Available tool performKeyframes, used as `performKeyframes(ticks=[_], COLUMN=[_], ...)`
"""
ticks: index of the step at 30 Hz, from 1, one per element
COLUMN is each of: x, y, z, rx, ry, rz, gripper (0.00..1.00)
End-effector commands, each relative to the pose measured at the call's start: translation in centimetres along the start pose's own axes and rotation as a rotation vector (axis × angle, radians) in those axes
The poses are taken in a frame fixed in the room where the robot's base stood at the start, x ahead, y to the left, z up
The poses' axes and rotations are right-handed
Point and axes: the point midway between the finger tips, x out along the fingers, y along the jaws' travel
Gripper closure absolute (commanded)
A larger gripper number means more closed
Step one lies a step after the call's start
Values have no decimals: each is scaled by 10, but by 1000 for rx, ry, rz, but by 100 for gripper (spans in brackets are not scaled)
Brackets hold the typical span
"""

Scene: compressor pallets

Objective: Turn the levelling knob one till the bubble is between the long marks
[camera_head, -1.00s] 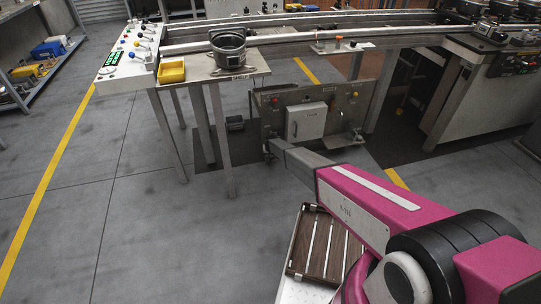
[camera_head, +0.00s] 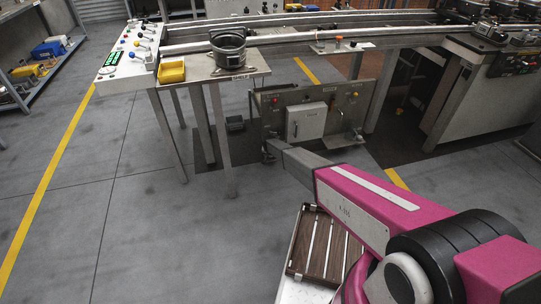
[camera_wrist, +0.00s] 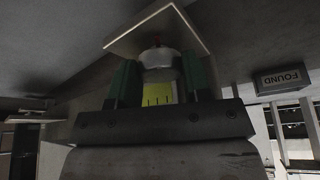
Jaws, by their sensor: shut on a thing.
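In the wrist view, a pale grey round knob (camera_wrist: 159,58) with a small red tip stands in front of a light square plate (camera_wrist: 150,28). My gripper (camera_wrist: 157,74) has its two dark green fingers on either side of the knob and is shut on it. Between the fingers, on the near side of the knob, a yellow level vial (camera_wrist: 157,94) shows a few dark marks. I cannot make out the bubble. In the head view my gripper is small and low at the left end of the grey panel unit (camera_head: 343,107), and the knob cannot be told there.
A sign reading FOUND (camera_wrist: 282,79) is at the right in the wrist view. A brown slatted pallet (camera_head: 325,247) lies beside my arm.

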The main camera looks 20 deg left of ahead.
Motion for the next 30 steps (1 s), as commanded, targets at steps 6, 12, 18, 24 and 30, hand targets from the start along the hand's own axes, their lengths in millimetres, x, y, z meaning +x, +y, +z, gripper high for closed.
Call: performKeyframes(ticks=[6, 12, 18, 24, 30], x=[0, 0, 0, 0, 0], y=[-2, -2, -2, -2, -2], z=[0, 0, 0, 0, 0], rx=[141, 208, 214, 213, 212], ry=[0, 0, 1, 1, 1], rz=[59, 87, 89, 88, 88], gripper=[79, 79, 79, 30, 30])
